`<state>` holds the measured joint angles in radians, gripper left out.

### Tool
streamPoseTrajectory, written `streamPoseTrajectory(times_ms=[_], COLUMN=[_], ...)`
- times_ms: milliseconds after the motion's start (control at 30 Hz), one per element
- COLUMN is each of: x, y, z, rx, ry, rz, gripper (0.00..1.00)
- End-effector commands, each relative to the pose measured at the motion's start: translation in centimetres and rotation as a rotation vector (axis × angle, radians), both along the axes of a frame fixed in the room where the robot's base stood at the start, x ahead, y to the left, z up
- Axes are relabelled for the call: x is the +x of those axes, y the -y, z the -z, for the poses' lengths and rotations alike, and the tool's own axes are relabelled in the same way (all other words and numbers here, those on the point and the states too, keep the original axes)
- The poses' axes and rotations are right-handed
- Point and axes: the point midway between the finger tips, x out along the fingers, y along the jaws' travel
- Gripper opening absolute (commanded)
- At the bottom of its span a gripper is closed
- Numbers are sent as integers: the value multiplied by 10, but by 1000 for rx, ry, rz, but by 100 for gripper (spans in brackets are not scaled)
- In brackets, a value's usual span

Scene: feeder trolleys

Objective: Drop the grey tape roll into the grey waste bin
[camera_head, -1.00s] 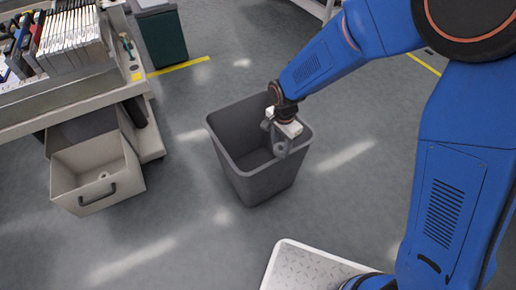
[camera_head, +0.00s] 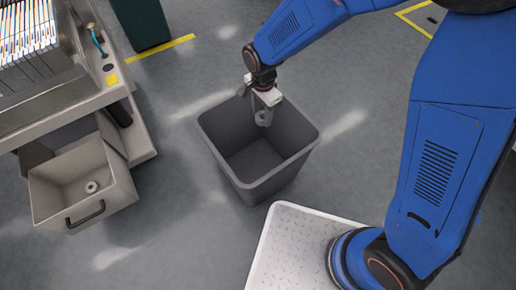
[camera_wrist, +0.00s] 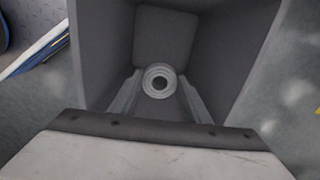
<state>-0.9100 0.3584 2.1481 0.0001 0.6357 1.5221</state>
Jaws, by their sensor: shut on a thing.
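The grey waste bin (camera_head: 262,187) stands upright and open on the floor in the middle of the head view. My gripper (camera_head: 264,119) points down at the far part of the bin's opening. It is shut on the grey tape roll (camera_wrist: 159,82), which shows as a ring between the two fingers in the wrist view. In the head view the roll is small and hard to separate from the fingertips. In the wrist view the bin's inner walls (camera_wrist: 228,55) surround the roll and fingers.
A trolley (camera_head: 80,112) with upright files stands at the left. Its open beige drawer (camera_head: 110,200) holds a small pale ring (camera_head: 91,187). A dark green container (camera_head: 140,22) stands behind, near a yellow floor line (camera_head: 165,47). Floor around the bin is clear.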

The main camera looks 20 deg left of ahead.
Motion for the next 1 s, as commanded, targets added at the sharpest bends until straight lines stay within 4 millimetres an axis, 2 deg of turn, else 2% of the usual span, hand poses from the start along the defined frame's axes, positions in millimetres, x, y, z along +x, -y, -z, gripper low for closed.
streamPoseTrajectory(times_ms=[200, 400, 833, 867, 900, 933, 1000], x=[0, 0, 0, 0, 0, 0, 0], y=[0, 0, 0, 0, 0, 0, 0], z=[24, 40, 46, 46, 46, 46, 46], rx=[-1, 0, 0, 0, 0, 0, 0], ry=[-1, 0, 0, 0, 0, 0, 0], rz=[0, 0, 0, 0, 0, 0, 0], gripper=[21, 21, 21, 47, 57, 64, 64])
